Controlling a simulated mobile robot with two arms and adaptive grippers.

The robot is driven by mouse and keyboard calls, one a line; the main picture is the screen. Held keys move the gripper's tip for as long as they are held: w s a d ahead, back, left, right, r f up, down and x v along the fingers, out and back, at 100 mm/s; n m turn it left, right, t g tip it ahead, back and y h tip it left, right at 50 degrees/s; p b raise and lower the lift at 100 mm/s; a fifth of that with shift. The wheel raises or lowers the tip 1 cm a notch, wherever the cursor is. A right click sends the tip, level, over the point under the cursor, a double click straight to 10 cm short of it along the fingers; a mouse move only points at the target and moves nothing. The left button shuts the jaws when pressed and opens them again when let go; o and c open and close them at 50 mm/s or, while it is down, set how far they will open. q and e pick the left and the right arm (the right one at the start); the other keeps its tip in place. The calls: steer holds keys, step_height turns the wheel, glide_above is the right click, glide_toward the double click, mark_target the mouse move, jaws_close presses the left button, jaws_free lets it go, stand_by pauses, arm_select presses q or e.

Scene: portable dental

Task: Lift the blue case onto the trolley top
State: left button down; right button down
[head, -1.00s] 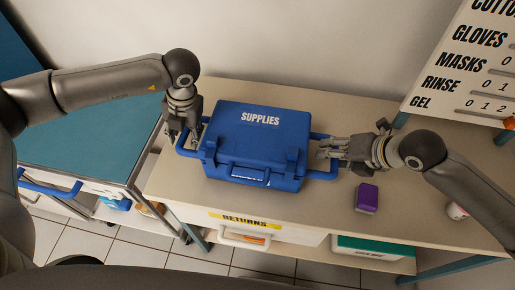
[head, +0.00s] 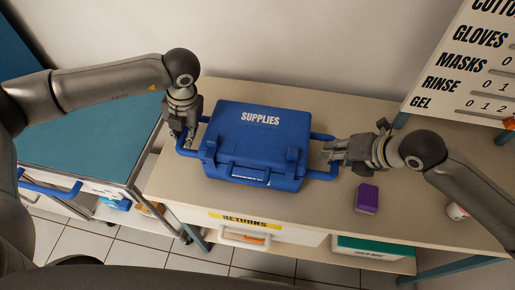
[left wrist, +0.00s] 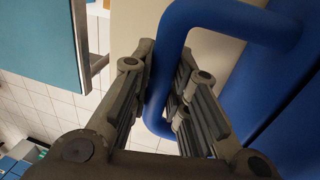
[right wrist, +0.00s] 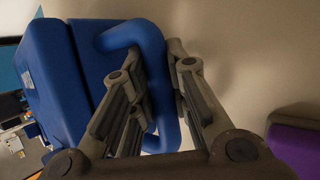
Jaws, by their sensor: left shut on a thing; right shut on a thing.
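The blue case (head: 255,140), marked SUPPLIES, sits closed on the beige bench. It has a blue side handle at each end. My left gripper (head: 184,138) is shut on the left side handle (left wrist: 172,60), whose bar runs between the fingers in the left wrist view. My right gripper (head: 328,152) is shut on the right side handle (right wrist: 150,45), which passes between its fingers in the right wrist view. The trolley top (head: 85,120) is a teal surface left of the bench, partly covered by my left arm.
A purple box (head: 367,198) stands on the bench right of the case. A white can (head: 456,211) is near my right arm. A sign board (head: 460,75) stands at the back right. A RETURNS drawer (head: 243,220) is under the bench. The visible trolley top is clear.

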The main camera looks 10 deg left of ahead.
arm_select(q)
steer(key=shift+r, duration=0.2)
arm_select(e)
steer(key=shift+r, duration=0.2)
